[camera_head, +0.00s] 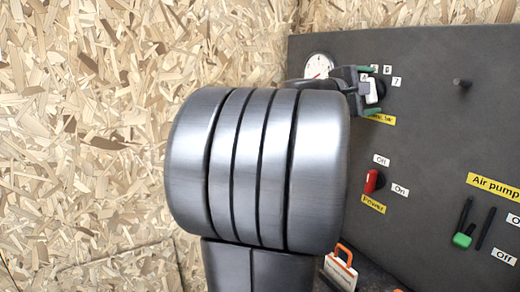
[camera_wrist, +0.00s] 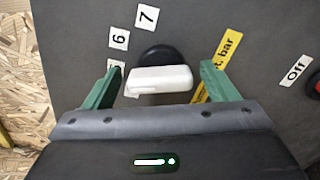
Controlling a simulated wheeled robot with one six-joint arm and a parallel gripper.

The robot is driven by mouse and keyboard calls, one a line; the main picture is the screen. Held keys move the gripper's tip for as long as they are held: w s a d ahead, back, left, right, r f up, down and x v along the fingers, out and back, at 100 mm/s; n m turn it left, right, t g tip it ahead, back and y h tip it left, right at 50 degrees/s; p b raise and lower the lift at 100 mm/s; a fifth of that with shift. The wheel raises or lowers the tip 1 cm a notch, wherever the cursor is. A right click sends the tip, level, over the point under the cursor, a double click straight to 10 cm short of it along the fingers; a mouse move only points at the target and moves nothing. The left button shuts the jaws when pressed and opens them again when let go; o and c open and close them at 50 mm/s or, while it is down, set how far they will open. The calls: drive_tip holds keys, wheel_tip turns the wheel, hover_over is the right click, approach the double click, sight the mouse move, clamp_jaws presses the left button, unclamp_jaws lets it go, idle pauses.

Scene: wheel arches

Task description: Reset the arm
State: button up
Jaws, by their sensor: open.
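My gripper (camera_head: 369,91) is at the upper part of the dark grey panel (camera_head: 430,130) in the head view, partly behind my arm. Its two green fingers are apart in the wrist view (camera_wrist: 160,72). Between them is a white bar-shaped handle (camera_wrist: 160,79) on a round black knob (camera_wrist: 160,56). There is a visible gap between each finger and the handle, so nothing is held.
A round white gauge (camera_head: 319,66) is left of the gripper. A red power switch (camera_head: 374,182), a dark peg (camera_head: 462,83) and a green-tipped slider (camera_head: 462,239) are on the panel. An orange-handled item (camera_head: 341,266) is low down. A chipboard wall (camera_head: 90,120) stands at left.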

drive_tip(key=v, duration=1.4)
drive_tip(key=x, duration=1.3)
drive_tip(key=shift+w+d, duration=0.1)
drive_tip(key=shift+d, duration=0.2)
drive_tip(key=shift+w+d+r+p, duration=0.2)
drive_tip(key=shift+w+d+p, duration=0.05)
drive_tip(key=shift+p, duration=0.25)
drive_tip(key=shift+s+a+r+n+p, duration=0.15)
drive_tip(key=shift+n+p, duration=0.45)
drive_tip(key=shift+p, duration=0.3)
drive_tip(key=n+p, duration=0.6)
drive_tip(key=p, duration=0.5)
drive_tip(key=shift+n+p, duration=0.3)
drive_tip(key=b+v, duration=0.1)
drive_tip(key=v, duration=0.5)
drive_tip(key=shift+a+f, duration=0.35)
drive_tip(key=shift+s, duration=0.1)
drive_tip(key=shift+f, duration=0.15)
